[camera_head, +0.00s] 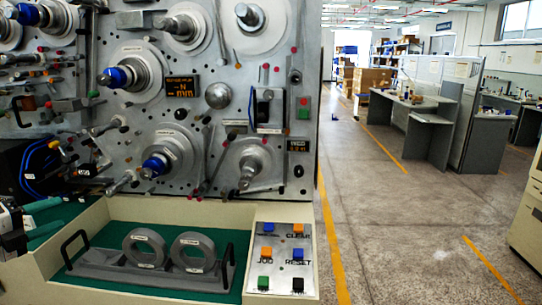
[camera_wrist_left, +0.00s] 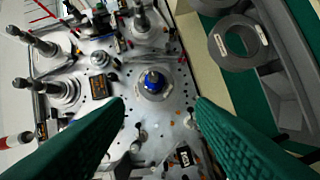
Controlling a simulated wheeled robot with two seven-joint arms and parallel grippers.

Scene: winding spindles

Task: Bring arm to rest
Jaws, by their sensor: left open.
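My left gripper (camera_head: 48,218) is at the lower left of the head view, in front of the machine and left of the tray. Its green fingers are apart with nothing between them; the left wrist view shows them open (camera_wrist_left: 160,101). Beyond the fingers in that view is a spindle with a blue collar (camera_wrist_left: 152,82). The winding machine panel (camera_head: 225,120) carries several metal spindles, including a lower one with a blue collar (camera_head: 155,165). My right gripper is not in view.
A grey holder (camera_head: 110,267) with two grey rings, one left (camera_head: 145,248) and one right (camera_head: 193,252), sits in a green-lined tray. A button panel (camera_head: 282,268) is right of it. Open floor (camera_head: 400,220) lies right of the machine, with desks (camera_head: 410,105) farther back.

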